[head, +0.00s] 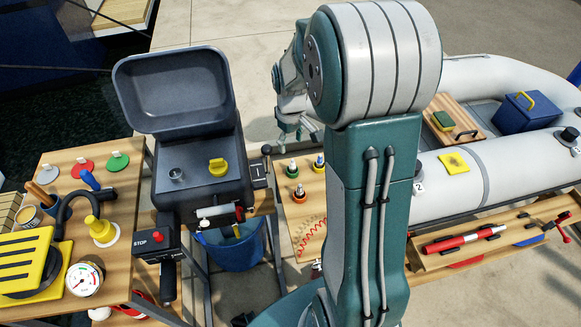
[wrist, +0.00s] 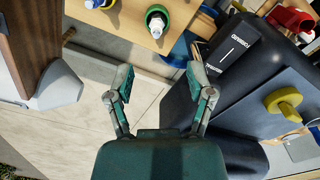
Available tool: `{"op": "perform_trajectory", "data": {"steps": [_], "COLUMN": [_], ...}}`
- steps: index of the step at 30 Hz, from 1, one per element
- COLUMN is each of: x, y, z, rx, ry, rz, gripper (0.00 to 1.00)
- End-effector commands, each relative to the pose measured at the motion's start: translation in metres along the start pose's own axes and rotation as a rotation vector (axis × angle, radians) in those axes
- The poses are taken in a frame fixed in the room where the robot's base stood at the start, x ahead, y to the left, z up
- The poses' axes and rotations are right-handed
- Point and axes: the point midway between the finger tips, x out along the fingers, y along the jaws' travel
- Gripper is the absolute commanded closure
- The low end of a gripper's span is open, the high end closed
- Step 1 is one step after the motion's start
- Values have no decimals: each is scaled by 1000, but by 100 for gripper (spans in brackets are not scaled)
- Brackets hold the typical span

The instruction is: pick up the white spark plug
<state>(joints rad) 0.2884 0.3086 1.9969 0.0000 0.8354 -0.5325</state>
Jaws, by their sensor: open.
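A white spark plug (wrist: 157,22) stands in a green ring on the wooden table in the wrist view. In the head view, a small plug in a green ring (head: 292,169) stands at the table's back left and seems to be the same one. My gripper (wrist: 160,84) is open and empty. Its two fingers are spread over the floor just off the table's edge, with the white plug beyond the gap between them. In the head view my gripper (head: 295,128) hangs behind the table edge, partly hidden by my arm.
A dark outboard motor (head: 200,165) with a yellow knob (head: 218,167) stands left of the table. A blue bucket (head: 235,248) is below. An inflatable boat (head: 480,80) lies right.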

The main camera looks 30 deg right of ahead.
Motion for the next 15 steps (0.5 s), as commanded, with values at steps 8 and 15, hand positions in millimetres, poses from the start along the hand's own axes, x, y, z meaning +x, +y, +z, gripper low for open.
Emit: {"op": "perform_trajectory", "data": {"steps": [8,15], "x": [40,68], "y": [-1,0], "z": [1,5], "rx": [1,1], "ry": [-3,-5], "rz": [-2,-3], "gripper": [31,31]}}
